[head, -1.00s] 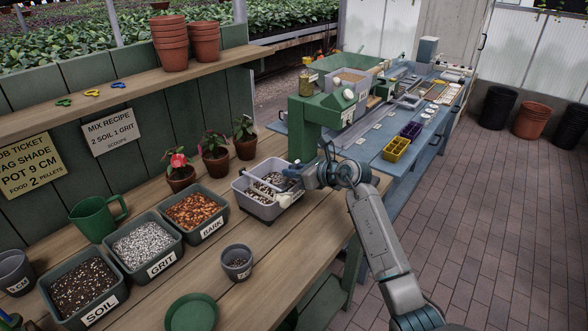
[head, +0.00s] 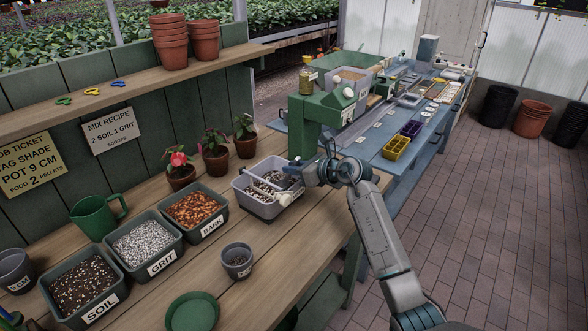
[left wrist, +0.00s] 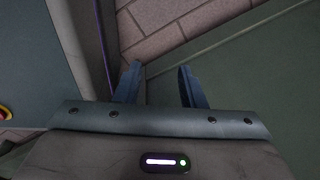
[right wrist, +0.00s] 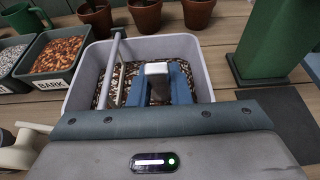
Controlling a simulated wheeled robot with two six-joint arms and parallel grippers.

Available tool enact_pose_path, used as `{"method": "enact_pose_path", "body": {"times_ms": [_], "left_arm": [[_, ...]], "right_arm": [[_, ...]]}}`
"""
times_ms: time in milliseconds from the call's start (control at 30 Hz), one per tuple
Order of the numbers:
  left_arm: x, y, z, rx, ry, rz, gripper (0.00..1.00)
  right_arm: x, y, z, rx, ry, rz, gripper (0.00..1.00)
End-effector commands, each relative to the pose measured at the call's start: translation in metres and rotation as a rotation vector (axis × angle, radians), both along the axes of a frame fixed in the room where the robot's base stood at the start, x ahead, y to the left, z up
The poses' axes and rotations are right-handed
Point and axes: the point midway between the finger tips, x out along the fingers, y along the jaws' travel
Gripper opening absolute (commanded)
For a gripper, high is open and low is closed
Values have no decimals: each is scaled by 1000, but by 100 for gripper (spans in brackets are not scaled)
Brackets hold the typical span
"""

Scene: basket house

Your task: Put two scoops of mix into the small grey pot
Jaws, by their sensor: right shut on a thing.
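The small grey pot (head: 237,262) stands upright on the bench in front of the trays, with something dark inside. The grey mix tub (head: 262,208) holds a speckled dark and white mix; its rim also shows in the right wrist view (right wrist: 82,72). My right gripper (head: 290,176) is over the tub's right side. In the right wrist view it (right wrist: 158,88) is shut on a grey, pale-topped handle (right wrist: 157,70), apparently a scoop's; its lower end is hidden. A grey rod (right wrist: 110,70) crosses the tub beside it. My left gripper (left wrist: 160,85) is open and empty, away from these things.
Soil (head: 85,290), grit (head: 143,245) and bark (head: 196,213) trays stand left of the tub. A green saucer (head: 192,311) lies near the front edge. Potted plants (head: 215,160) stand behind. A green stand (head: 305,130) is close behind my right gripper. Bench right of the small pot is clear.

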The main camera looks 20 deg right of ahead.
Motion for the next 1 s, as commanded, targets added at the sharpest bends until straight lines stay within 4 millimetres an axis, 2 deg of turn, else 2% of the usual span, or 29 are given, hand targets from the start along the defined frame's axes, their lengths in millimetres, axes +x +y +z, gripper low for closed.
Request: {"method": "enact_pose_path", "body": {"times_ms": [800,1000], "left_arm": [[-6,0,23,0,4,0,36],[-6,0,26,0,3,1,36]], "right_arm": [[-7,-5,79,61,-95,1,0],[-8,-6,93,74,-114,-1,0]]}}
